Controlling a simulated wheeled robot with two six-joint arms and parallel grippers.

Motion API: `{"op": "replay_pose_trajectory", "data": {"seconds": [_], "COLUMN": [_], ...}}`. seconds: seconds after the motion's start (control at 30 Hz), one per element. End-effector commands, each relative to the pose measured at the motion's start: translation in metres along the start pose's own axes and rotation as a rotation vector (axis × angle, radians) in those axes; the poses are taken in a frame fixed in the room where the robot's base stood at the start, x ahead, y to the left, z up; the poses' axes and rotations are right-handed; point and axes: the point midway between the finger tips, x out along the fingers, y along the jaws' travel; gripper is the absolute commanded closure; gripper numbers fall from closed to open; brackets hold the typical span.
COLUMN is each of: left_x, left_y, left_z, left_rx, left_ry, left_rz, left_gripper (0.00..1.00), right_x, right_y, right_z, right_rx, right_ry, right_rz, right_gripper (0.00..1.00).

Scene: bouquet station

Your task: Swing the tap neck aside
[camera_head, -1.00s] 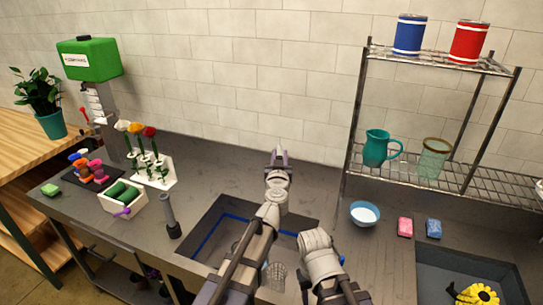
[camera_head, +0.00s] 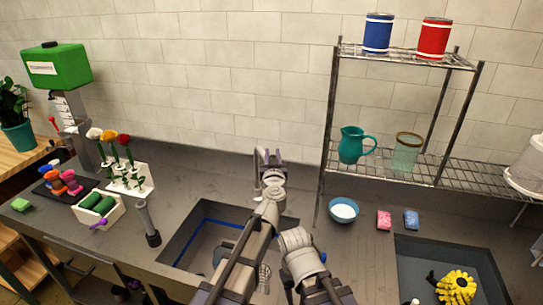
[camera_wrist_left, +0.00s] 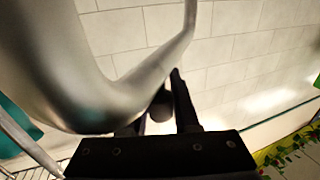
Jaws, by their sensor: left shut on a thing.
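The tap neck (camera_wrist_left: 165,65) is a smooth silver curved pipe, large and close in the left wrist view. It bends from the upper left down and then up to the right, passing at the dark fingers of my left gripper (camera_wrist_left: 160,105). My left gripper is shut on the neck. In the head view my left gripper (camera_head: 268,160) points away from me above the back edge of the sink (camera_head: 193,238); the tap is mostly hidden there by the gripper and arm. My right gripper is not identifiable in either view.
A wire shelf (camera_head: 400,160) with a teal pitcher (camera_head: 352,145) stands to the right. A blue bowl (camera_head: 343,210) and sponges (camera_head: 384,219) lie on the counter below. Flowers (camera_head: 122,155) stand in a white holder on the left. The counter behind the sink is mostly clear.

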Motion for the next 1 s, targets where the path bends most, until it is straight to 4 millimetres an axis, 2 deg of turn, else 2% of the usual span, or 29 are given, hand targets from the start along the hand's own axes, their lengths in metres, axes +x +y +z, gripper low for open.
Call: {"op": "replay_pose_trajectory", "data": {"seconds": [0.57, 0.6, 0.83, 1.0], "left_x": [0.0011, 0.0011, 0.0007, 0.0005], "left_y": [-0.0001, -0.0002, -0.0002, -0.0002], "left_z": [-0.0003, -0.0003, -0.0002, -0.0001], "left_rx": [0.001, 0.001, 0.001, 0.0], "left_ry": [0.0, 0.0, 0.0, 0.0], "left_rz": [-0.001, -0.001, -0.001, -0.001], "left_gripper": [1.0, 0.67, 0.42, 0.41], "right_x": [-0.0002, -0.0002, -0.0001, -0.0001], "right_y": [0.0, 0.0, 0.0, 0.0], "right_z": [0.0, 0.0, 0.0, 0.0], "right_rx": [0.0, 0.0, 0.0, 0.0], "right_ry": [0.0, 0.0, 0.0, 0.0], "right_rz": [0.0, 0.0, 0.0, 0.0], "right_gripper": [0.5, 0.5, 0.5, 0.5]}}
